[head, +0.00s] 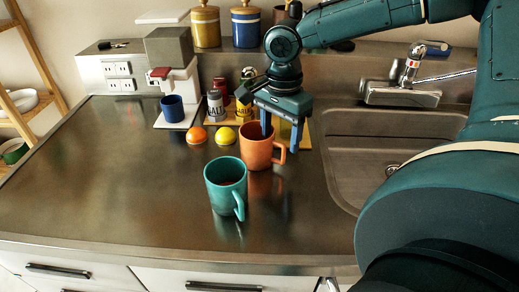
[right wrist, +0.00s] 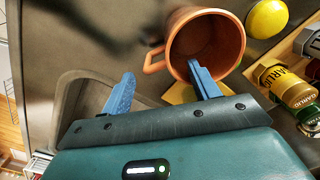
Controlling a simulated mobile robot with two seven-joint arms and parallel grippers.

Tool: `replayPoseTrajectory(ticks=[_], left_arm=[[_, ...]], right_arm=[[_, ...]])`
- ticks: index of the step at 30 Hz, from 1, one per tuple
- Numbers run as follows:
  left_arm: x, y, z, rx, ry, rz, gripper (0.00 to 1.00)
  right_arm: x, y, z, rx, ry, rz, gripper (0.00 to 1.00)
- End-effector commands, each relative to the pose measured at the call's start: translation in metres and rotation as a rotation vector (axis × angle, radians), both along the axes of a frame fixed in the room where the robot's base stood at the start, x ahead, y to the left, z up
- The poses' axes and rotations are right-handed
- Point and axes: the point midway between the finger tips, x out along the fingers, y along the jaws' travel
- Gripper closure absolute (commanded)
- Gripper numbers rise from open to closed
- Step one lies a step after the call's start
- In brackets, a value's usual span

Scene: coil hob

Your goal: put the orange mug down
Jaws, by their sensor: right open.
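The orange mug (head: 256,154) appears to stand upright on the steel counter, behind and right of a teal mug (head: 224,186). Its handle points right, towards the sink. My right gripper (head: 281,138) is over the mug with its fingers apart. One blue finger reaches into the mug's mouth and the other is outside, past the handle. In the right wrist view the orange mug (right wrist: 181,50) shows its open mouth, with the handle side between the fingers (right wrist: 163,72). The mug's base is hidden in that view. My left gripper is not in view.
An orange fruit (head: 197,135) and a lemon (head: 226,136) lie left of the orange mug. Spice jars (head: 215,105) stand behind on a board. The sink (head: 350,135) is to the right. A coffee machine with a blue cup (head: 172,108) is back left. The left counter is clear.

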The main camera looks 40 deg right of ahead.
Motion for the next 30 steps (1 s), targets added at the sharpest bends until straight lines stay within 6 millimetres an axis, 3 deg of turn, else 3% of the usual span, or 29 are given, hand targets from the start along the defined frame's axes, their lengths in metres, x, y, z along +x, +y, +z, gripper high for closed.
replayPoseTrajectory(ticks=[10, 20, 30], left_arm=[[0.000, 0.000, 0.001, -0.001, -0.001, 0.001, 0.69], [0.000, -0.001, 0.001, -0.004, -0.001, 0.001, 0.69], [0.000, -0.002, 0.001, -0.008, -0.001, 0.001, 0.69]], right_arm=[[-0.002, 0.006, -0.045, 0.000, 0.003, 0.000, 0.39], [-0.002, 0.006, -0.053, 0.000, 0.000, 0.000, 0.39], [-0.002, 0.006, -0.052, 0.000, 0.000, 0.000, 0.66]])
